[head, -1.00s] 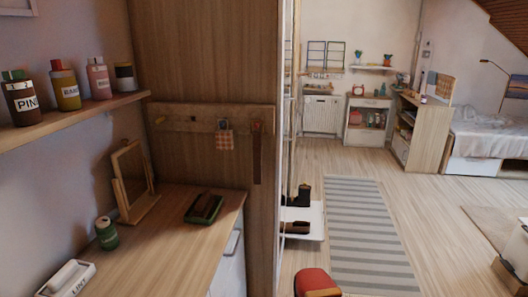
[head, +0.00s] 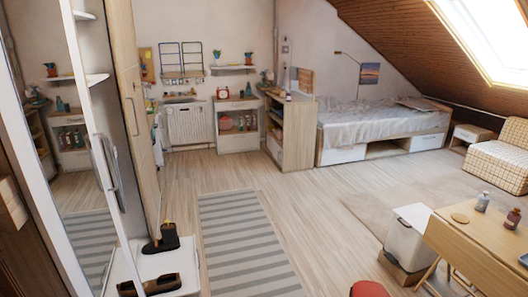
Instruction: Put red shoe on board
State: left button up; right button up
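No clearly red shoe shows in the head view. A red rounded object (head: 368,289) is cut off by the bottom edge; I cannot tell what it is. A white board (head: 178,262) lies low at the lower left, by the open wardrobe. A dark boot (head: 163,240) with a yellowish spot stands on it. A dark brown shoe-like item (head: 150,286) lies nearer on the same board. Neither of my grippers is in view.
A grey striped rug (head: 245,245) lies on the wooden floor right of the board. A white bin (head: 408,236) and a wooden table (head: 480,245) with small bottles stand at the right. A mirrored wardrobe door (head: 75,160) stands at the left. The middle floor is clear.

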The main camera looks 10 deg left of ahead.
aim_at(155, 266)
jog(key=i+l+u, duration=0.1)
jog(key=i+u, duration=0.3)
jog(key=i+l+u, duration=0.2)
jog(key=i+u, duration=0.2)
jog(key=i+l+u, duration=0.4)
